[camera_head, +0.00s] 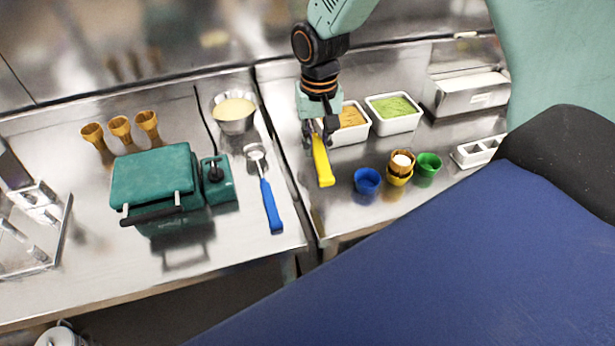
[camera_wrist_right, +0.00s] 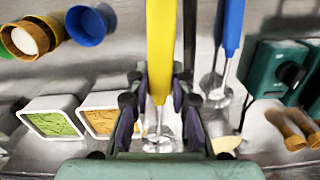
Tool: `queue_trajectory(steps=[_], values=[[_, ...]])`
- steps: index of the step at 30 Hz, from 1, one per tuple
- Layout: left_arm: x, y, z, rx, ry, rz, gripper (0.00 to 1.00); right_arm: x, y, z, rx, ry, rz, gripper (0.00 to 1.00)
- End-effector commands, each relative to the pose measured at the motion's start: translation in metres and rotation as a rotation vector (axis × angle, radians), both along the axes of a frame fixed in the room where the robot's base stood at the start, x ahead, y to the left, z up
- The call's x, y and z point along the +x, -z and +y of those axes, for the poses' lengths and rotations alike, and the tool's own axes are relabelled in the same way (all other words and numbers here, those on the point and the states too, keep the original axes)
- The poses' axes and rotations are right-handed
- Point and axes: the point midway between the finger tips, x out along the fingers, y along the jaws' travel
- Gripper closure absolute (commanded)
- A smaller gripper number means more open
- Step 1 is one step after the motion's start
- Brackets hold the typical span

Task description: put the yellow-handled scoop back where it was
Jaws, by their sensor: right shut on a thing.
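The yellow-handled scoop (camera_head: 322,165) is in my right gripper (camera_head: 318,132), which is shut on its handle. In the head view the handle points toward the front, at the left end of the right counter, and the scoop's head is hidden behind the gripper. In the right wrist view the yellow handle (camera_wrist_right: 161,45) runs between the fingers of the gripper (camera_wrist_right: 160,105), and the metal head (camera_wrist_right: 158,143) shows beyond them. I cannot tell whether the scoop touches the counter. My left gripper is not in view.
A tan-filled tub (camera_head: 352,118) and a green-filled tub (camera_head: 394,124) stand just right of the gripper. Blue (camera_head: 367,181), yellow (camera_head: 399,178) and green (camera_head: 428,170) cups stand in front. A blue-handled scoop (camera_head: 270,205) lies left, beside a teal waffle iron (camera_head: 153,177) and metal bowl (camera_head: 234,124).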

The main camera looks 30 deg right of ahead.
Motion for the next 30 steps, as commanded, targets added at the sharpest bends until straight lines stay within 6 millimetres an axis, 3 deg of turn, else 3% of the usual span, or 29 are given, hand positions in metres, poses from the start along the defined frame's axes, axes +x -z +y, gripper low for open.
queue_trajectory(steps=[7,15,30], values=[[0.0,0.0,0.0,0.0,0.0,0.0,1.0,-0.001,0.005,-0.005,-0.002,-0.115,-0.011,1.0],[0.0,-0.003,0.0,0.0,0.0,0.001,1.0,-0.002,0.048,-0.005,-0.005,-0.123,-0.014,1.0],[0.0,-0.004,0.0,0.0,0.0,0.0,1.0,0.0,0.1,-0.002,-0.005,-0.121,-0.017,1.0]])
